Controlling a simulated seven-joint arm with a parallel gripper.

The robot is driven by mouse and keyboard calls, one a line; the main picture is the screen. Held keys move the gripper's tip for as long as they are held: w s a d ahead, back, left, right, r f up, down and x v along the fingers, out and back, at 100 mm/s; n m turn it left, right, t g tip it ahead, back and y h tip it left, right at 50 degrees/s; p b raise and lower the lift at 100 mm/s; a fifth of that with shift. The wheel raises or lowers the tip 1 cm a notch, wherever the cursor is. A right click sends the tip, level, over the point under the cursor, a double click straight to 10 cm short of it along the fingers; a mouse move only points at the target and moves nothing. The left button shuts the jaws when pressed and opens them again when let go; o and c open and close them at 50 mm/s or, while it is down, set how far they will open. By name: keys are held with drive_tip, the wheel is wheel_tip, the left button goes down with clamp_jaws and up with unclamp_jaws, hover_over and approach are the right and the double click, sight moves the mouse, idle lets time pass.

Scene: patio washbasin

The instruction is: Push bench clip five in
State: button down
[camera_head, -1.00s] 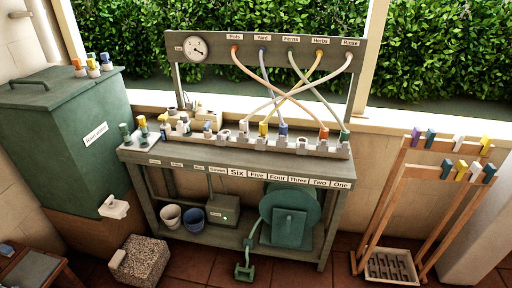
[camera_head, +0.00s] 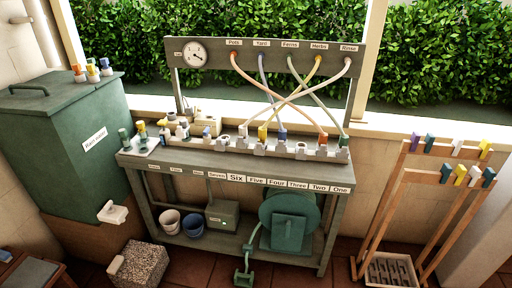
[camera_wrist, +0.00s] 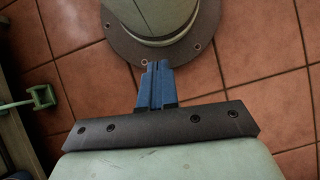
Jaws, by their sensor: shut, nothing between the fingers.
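The bench (camera_head: 150,158) carries a row of grey clips along its back, above name tags on its front edge. The tag reading Five (camera_head: 257,180) sits below the yellow hose end (camera_head: 262,133), which stands upright in the row. The grey clip (camera_head: 262,145) at its foot lines up with that tag; whether it is in or out is too small to tell. My gripper (camera_wrist: 155,70) shows only in the wrist view. Its blue fingers are together and empty, above tiled floor and far from any clip in that view.
White, blue, orange and green hose ends stand in the same row, with crossing hoses up to the gauge board (camera_head: 270,55). A wooden rack (camera_head: 400,200) stands right. A green bin (camera_head: 60,150) stands left.

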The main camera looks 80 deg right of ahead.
drive_tip(key=w+d+r+m+t, duration=0.2)
drive_tip(key=w+d+r, duration=0.25)
drive_tip(key=d, duration=0.45)
drive_tip(key=w+d+r+m+t, duration=0.25)
drive_tip(key=w+d+r, duration=0.2)
drive_tip(key=d, duration=0.45)
drive_tip(key=w+d+r+m+t, duration=0.15)
drive_tip(key=w+d+r, duration=0.3)
drive_tip(key=d, duration=0.55)
drive_tip(key=s+d+r+m+h, duration=0.1)
drive_tip(key=s+d+r+m, duration=0.1)
drive_tip(key=d+r, duration=0.55)
drive_tip(key=s+d+r+m+h, duration=0.2)
drive_tip(key=d+r, duration=0.3)
drive_tip(key=d, duration=0.6)
drive_tip(key=s+d+r+m+g+h, duration=0.1)
drive_tip(key=s+d+r+m, duration=0.5)
drive_tip(key=r, duration=0.4)
drive_tip(key=s+d+r+m+g+h, duration=0.1)
drive_tip(key=s+d+r+m, duration=0.5)
drive_tip(key=r+m, duration=0.3)
drive_tip(key=s+d+r+m+g+h, duration=0.1)
drive_tip(key=s+d+r+m+g, duration=0.1)
drive_tip(key=s+d+r+m, duration=0.4)
wheel_tip(320, 180, up, 5)
drive_tip(key=shift+s+d+r+m+h, duration=0.2)
drive_tip(key=shift+s+d+m+h, duration=0.25)
drive_tip(key=shift+m, duration=0.65)
